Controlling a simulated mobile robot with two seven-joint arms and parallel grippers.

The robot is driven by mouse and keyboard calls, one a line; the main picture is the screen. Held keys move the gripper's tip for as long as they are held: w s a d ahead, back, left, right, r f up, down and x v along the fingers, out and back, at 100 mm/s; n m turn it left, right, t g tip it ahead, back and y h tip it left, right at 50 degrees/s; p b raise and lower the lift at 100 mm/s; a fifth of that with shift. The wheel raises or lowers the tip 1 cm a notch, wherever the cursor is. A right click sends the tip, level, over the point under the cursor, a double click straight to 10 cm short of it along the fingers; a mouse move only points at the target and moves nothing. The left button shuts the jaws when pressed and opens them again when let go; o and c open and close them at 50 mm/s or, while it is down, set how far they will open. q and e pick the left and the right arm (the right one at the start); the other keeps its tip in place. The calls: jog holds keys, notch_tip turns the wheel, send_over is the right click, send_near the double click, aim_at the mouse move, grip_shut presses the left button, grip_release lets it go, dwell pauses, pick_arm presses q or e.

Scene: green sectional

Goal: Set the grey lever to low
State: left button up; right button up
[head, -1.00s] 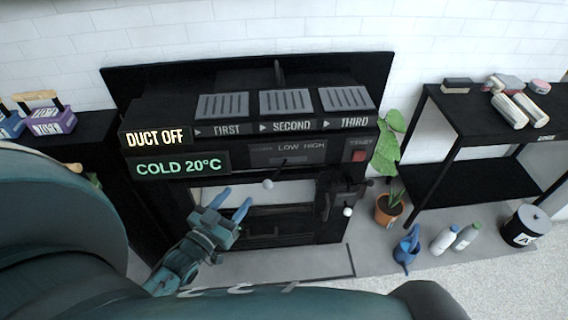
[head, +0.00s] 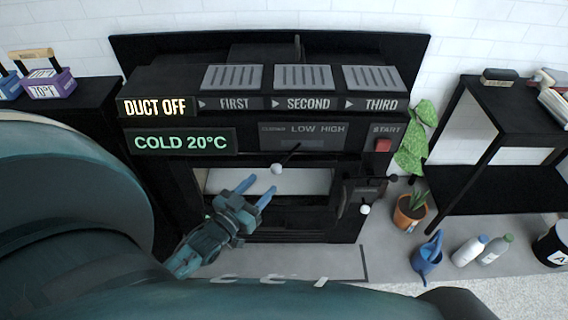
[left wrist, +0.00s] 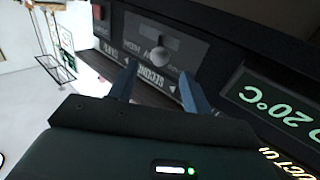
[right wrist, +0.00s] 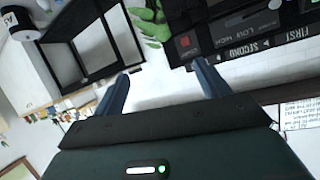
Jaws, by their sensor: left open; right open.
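The grey lever (head: 277,169) has a round grey knob on a thin dark shaft and sticks out from a panel (head: 272,142) marked LOW and HIGH. Its shaft meets the panel near the LOW word; the exact setting is hard to read. My left gripper (head: 261,187) is open and empty, just below and left of the knob in the head view. In the left wrist view the knob (left wrist: 160,56) appears in line with the gap between the open fingers (left wrist: 159,69), not gripped. My right gripper (right wrist: 162,70) is open and empty in the right wrist view, away from the lever.
A red START button (head: 382,145) is right of the lever panel. A second lever with a white ball (head: 365,209) is lower right. The lit signs read DUCT OFF (head: 157,107) and COLD 20°C (head: 181,142). A potted plant (head: 410,212) and blue watering can (head: 428,257) stand right.

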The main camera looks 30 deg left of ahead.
aim_at(284, 159)
pick_arm(q)
jog(key=w, duration=0.7)
jog(key=w+b, duration=0.1)
jog(key=w, duration=0.3)
jog(key=shift+w+d, duration=0.1)
jog(key=shift+d, duration=0.25)
jog(key=shift+c, duration=0.3)
grip_shut()
